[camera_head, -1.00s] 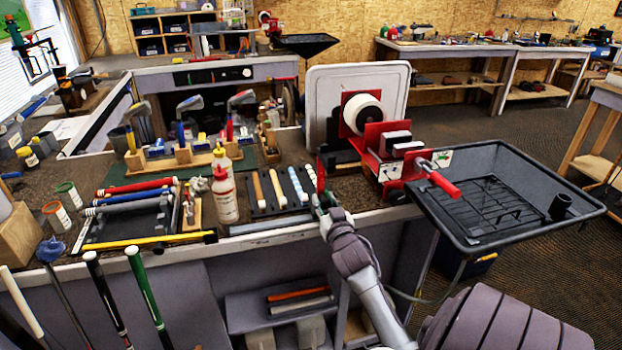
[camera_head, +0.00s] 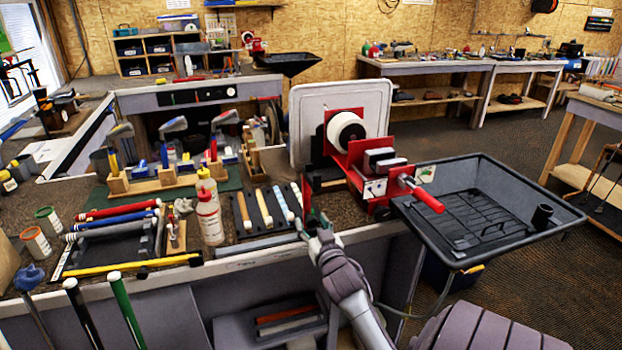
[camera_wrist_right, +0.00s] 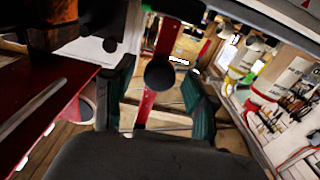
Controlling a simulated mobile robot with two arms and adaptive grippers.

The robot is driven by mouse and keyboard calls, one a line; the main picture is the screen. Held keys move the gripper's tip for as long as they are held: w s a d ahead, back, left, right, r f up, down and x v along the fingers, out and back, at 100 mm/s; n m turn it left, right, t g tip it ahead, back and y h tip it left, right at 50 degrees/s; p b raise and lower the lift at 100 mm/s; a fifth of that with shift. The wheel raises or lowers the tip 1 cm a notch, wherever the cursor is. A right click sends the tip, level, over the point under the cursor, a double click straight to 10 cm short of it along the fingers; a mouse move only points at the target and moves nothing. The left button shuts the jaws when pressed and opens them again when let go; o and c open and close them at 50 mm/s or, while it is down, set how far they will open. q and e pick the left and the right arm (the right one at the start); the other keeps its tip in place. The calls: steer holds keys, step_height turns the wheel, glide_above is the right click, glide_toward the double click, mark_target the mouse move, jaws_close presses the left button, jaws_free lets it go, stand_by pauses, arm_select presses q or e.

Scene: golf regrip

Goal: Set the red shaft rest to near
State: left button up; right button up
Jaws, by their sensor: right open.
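The red shaft rest (camera_head: 308,191) appears as a narrow red upright at the bench's front edge, left of the red machine (camera_head: 357,160). My right gripper (camera_head: 313,222) is just in front of and below it. In the right wrist view, the gripper (camera_wrist_right: 158,103) is open, with its teal-padded fingers apart. A red upright bar (camera_wrist_right: 165,45) with a dark round knob (camera_wrist_right: 159,75) shows between the fingers. I cannot tell whether they touch it. My left gripper is not in view.
A black tray (camera_head: 500,168) sticks out right of the machine. A white and red bottle (camera_head: 209,216) and a black holder with several grips (camera_head: 243,222) stand left of my right gripper. Several club shafts (camera_head: 127,312) rise at the front left.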

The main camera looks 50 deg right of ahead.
steer(key=v, duration=1)
steer(key=shift+s, duration=0.2)
steer(key=shift+a, duration=0.15)
steer(key=w+a+f+n+g+y, duration=0.1)
steer(key=a+f+g+y, duration=0.15)
steer(key=f, duration=0.75)
steer(key=a+f+n+g+y, duration=0.15)
steer(key=a+f, duration=0.25)
steer(key=f, duration=0.6)
steer(key=s+a+f+n+g+y, duration=0.1)
steer(key=s+a+f, duration=0.25)
steer(key=f, duration=0.35)
steer(key=s+a+f+g+y, duration=0.2)
steer(key=s+a+f, duration=0.1)
steer(key=a+f, duration=0.3)
steer(key=s+a+f+n+g+y, duration=0.1)
steer(key=s+a+f, duration=0.2)
steer(key=f, duration=0.6)
steer(key=s+a+f+n+g, duration=0.1)
steer(key=s+f, duration=0.3)
steer(key=s, duration=0.4)
steer(key=s+a+f+n+g, duration=0.2)
steer(key=s+a+f+g, duration=0.1)
steer(key=s, duration=0.5)
steer(key=s+a+f+n+g+y, duration=0.1)
steer(key=s+a+f+g, duration=0.1)
steer(key=s+f, duration=0.4)
steer(key=shift+s, duration=1.05)
